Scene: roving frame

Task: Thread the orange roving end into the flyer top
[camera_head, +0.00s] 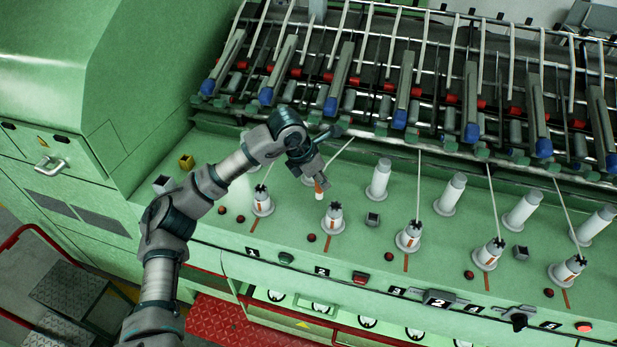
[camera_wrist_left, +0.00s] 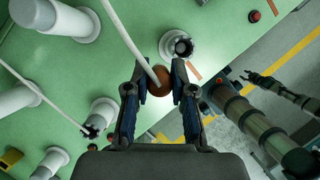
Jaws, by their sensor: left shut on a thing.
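My left gripper (camera_head: 320,182) is shut on the orange roving end (camera_head: 319,189), which hangs just above and left of the flyer top (camera_head: 334,211) at position 2. In the left wrist view, the orange end (camera_wrist_left: 159,80) is between the two fingertips (camera_wrist_left: 160,91), and the white roving (camera_wrist_left: 128,38) runs up from it out of frame. The dark-crowned flyer top (camera_wrist_left: 181,47) is beside it, seen apart from the orange end in this view. A claw-like tip (camera_wrist_left: 250,77), apparently of my right arm, shows small at the right; its jaw state is unclear.
Neighbouring flyers (camera_head: 262,201) and (camera_head: 409,237) stand along the green machine bed, with roving strands to their tops. White bobbins (camera_head: 378,179) stand behind them. The drafting arms (camera_head: 405,90) fill the back. A green cabinet (camera_head: 70,70) is at the left.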

